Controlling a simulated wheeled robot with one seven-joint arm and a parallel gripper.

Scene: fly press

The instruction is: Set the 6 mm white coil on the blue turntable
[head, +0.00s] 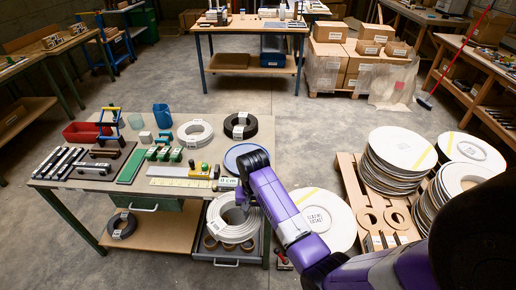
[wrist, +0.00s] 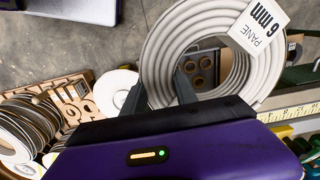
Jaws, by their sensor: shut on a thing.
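The white coil with the "6 mm" tag fills the top of the wrist view (wrist: 160,55). In the head view the coil (head: 218,222) hangs at the front right edge of the workbench. My gripper (wrist: 160,95) is shut on the near side of its ring, and the coil is partly hidden by my arm in the head view. The blue turntable (head: 232,158), a round disc, lies on the bench at the right, just beyond my wrist, which hides part of it.
Another white coil (head: 195,133) and a black coil (head: 240,125) lie behind the turntable on the bench. A pallet with stacked white reels (head: 398,155) stands at the right.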

